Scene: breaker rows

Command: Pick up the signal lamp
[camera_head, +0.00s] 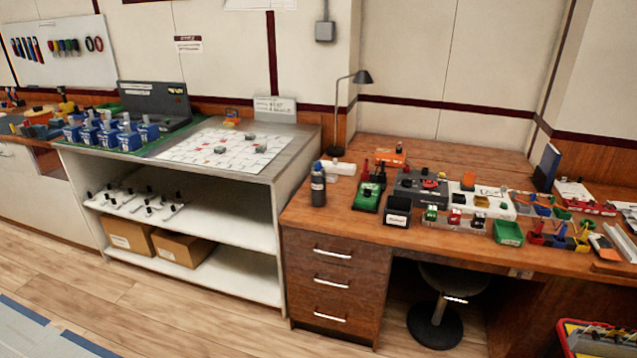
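I cannot single out the signal lamp for certain at this distance. Small coloured parts sit on the wooden desk (310,208) at the right, including a tray of small green, red and dark parts (455,217) and a row of red, blue and yellow pieces (560,236) farther right. They are too small to tell apart. A black desk lamp (339,105) with a thin stem stands at the desk's back left. Neither of my grippers is in view.
A white shelf unit (282,220) at left carries a gridded sheet (200,152) and blue bins (100,135). A stool (435,322) stands under the desk. A red-rimmed crate (562,335) is at bottom right. Floor in front is open.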

